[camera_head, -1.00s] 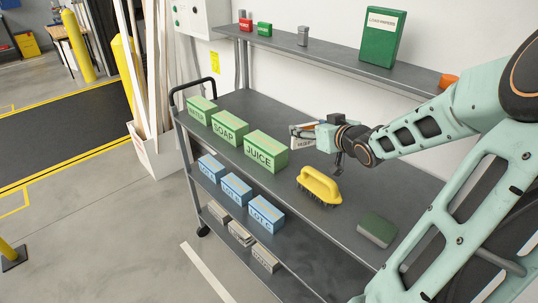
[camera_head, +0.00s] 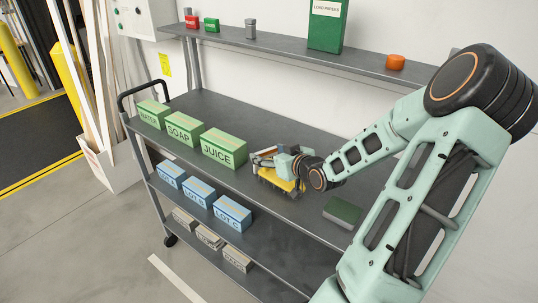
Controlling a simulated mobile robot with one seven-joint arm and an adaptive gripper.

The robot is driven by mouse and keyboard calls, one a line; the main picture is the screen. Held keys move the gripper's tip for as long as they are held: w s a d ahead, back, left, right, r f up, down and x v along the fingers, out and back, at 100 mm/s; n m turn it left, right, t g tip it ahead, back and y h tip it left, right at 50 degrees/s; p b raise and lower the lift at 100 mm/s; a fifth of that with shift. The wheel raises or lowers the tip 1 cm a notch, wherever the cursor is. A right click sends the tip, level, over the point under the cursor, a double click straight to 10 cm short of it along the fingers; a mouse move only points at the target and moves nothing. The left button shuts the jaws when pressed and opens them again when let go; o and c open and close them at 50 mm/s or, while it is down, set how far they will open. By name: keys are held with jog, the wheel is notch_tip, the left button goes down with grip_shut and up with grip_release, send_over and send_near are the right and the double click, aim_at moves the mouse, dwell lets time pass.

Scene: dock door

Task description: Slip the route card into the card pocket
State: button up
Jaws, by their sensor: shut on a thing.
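My gripper (camera_head: 268,163) is low over the cart's top deck, right of the JUICE box. It is shut on a small pale flat piece (camera_head: 263,153) that appears to be the route card. The piece is partly hidden by the fingers, and its lettering is too small to read now. I cannot make out a card pocket.
Green WATER, SOAP and JUICE boxes (camera_head: 224,150) line the cart's (camera_head: 235,105) left edge. Blue LOT boxes (camera_head: 232,213) and grey boxes (camera_head: 238,260) sit below. A dark green block (camera_head: 342,211) lies right. The wall shelf (camera_head: 285,58) holds a green LOAD PAPERS binder (camera_head: 327,25) and an orange item (camera_head: 396,62).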

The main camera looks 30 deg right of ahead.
jog(key=shift+f, duration=0.25)
jog(key=o, duration=1.1)
jog(key=shift+c, duration=0.2)
jog(key=shift+r, duration=0.15)
